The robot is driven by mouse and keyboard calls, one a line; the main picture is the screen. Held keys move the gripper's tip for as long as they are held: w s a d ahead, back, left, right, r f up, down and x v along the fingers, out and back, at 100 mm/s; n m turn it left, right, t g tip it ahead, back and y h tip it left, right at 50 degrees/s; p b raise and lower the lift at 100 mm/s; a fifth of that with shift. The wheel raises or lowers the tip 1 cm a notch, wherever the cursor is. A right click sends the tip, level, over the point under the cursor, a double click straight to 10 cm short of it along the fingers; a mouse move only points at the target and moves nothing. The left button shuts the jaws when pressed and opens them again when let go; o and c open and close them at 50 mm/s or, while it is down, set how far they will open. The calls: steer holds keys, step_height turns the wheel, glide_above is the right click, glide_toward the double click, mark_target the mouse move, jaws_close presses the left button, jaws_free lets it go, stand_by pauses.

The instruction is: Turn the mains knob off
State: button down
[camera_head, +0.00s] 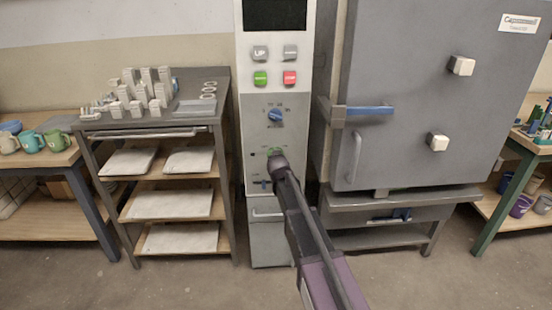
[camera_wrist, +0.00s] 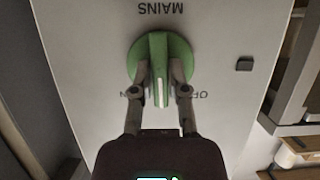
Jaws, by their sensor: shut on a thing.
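The green mains knob (camera_wrist: 160,60) is on the pale panel, with an upside-down "MAINS" label above it in the wrist view. Its raised bar points nearly straight down there, with a white line between the partly covered "ON" at left and "OFF" at right. My gripper (camera_wrist: 160,80) is shut on the bar, one finger on each side. In the head view, a little green of the knob (camera_head: 275,151) shows at my gripper (camera_head: 278,163), low on the control column; the rest is hidden.
The control column (camera_head: 248,180) also has a blue dial (camera_head: 275,115), a green button (camera_head: 260,78) and a red button (camera_head: 290,78). A grey kiln (camera_head: 400,70) with a blue-handled latch (camera_head: 370,110) stands close at right. A shelf cart (camera_head: 215,110) stands at left.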

steer(key=shift+a+f+n+t+h+b, duration=0.15)
steer(key=shift+n+h+b, duration=0.4)
steer(key=shift+n+h, duration=0.65)
steer(key=shift+r+n+t+h+b, duration=0.15)
steer(key=shift+n+h+b, duration=0.45)
steer(key=shift+n, duration=1)
steer(key=shift+h, duration=0.3)
steer(key=c, duration=0.6)
jaws_free()
steer(key=shift+c, duration=0.2)
steer(key=shift+p, duration=0.3)
